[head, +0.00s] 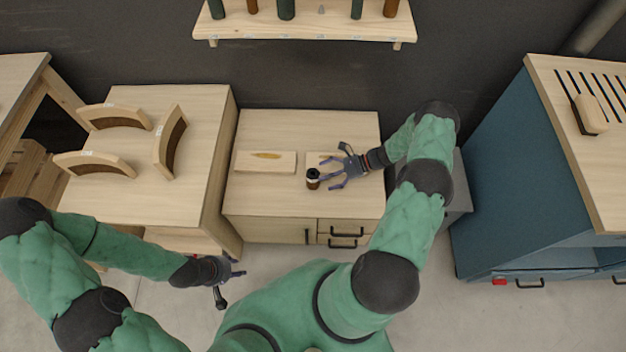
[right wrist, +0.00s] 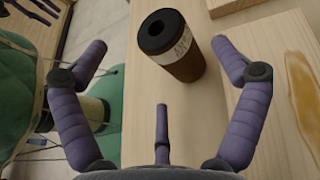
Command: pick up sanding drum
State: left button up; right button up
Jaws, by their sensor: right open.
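The sanding drum (head: 313,179) is a small dark brown cylinder with a pale printed band, upright on the middle wooden cabinet top (head: 280,200). In the right wrist view the drum (right wrist: 177,50) shows its black top with a round hole, beyond and between the open fingertips. My right gripper (head: 328,175) is open, just right of the drum in the head view; its fingers (right wrist: 165,55) show nothing held. My left gripper (head: 235,272) hangs low in front of the cabinets, away from the drum; its finger opening is too small to tell.
A flat wooden block (head: 265,167) with a yellowish mark lies left of the drum. Another pale block (head: 316,158) lies behind it, partly hidden by my right gripper. Curved wooden forms (head: 172,142) stand on the left table. A shelf (head: 305,27) hangs behind.

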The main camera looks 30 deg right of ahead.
jog(key=b+x, duration=0.1)
jog(key=x, duration=0.3)
jog(key=shift+w+d+f, duration=0.1)
jog(key=shift+d, duration=0.1)
jog(key=c, duration=1.5)
